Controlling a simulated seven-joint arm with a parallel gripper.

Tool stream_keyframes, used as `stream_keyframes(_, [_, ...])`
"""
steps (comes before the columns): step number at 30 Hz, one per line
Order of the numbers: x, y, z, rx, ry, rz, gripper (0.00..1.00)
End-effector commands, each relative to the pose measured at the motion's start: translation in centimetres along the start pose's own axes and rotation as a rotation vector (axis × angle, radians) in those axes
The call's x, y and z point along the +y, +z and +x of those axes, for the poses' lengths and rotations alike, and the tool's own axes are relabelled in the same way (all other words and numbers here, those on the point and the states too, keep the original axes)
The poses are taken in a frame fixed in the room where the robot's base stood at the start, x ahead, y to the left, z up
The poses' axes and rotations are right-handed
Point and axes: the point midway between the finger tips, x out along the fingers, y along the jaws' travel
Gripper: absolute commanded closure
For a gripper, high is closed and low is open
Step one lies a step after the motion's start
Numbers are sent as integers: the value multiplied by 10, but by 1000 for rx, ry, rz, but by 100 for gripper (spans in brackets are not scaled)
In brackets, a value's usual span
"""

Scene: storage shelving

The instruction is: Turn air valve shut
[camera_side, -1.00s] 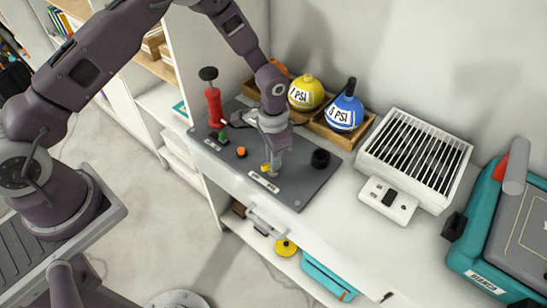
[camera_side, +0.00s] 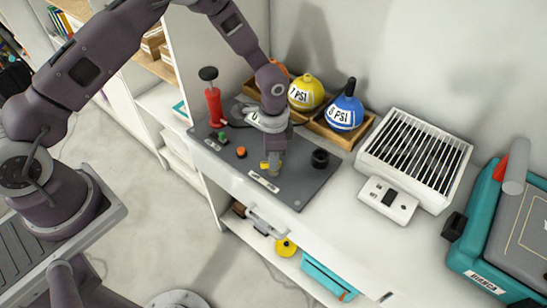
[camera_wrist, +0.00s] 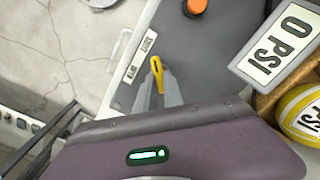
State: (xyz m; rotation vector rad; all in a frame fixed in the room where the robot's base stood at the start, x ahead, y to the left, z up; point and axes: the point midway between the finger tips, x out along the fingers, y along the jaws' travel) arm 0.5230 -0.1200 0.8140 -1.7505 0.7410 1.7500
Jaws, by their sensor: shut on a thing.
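The air valve's yellow handle (camera_side: 265,166) sits on the dark grey panel (camera_side: 298,190), near its front edge and beside a white label. In the wrist view the yellow handle (camera_wrist: 157,74) stands between the grey fingertips. My gripper (camera_side: 273,170) points down at the panel and is shut on the handle; it also shows in the wrist view (camera_wrist: 160,88). The fingers hide the valve's body and part of the handle.
The panel also carries an orange button (camera_side: 241,152), a green button (camera_side: 222,137), a black knob (camera_side: 320,158) and a red pump (camera_side: 213,104). Behind stand yellow (camera_side: 306,91) and blue (camera_side: 344,108) PSI-labelled objects in a wooden tray. A white grille box (camera_side: 415,155) stands right.

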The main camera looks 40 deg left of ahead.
Motion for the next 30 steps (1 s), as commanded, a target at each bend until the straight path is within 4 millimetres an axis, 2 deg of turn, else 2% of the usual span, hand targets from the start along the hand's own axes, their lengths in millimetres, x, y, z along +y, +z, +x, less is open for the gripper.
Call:
stream_keyframes(4, [0,1,0,-3,0,3,100])
stream_keyframes(5, [0,1,0,-3,0,2,84])
stream_keyframes(8, [0,1,0,-3,0,2,66])
stream_keyframes(17, [0,0,-2,-1,-1,0,66])
stream_keyframes(20, [-1,0,-16,1,-2,0,66])
stream_keyframes(25, [0,0,-52,1,-2,1,66])
stream_keyframes(30, [0,0,-70,-1,-1,0,66])
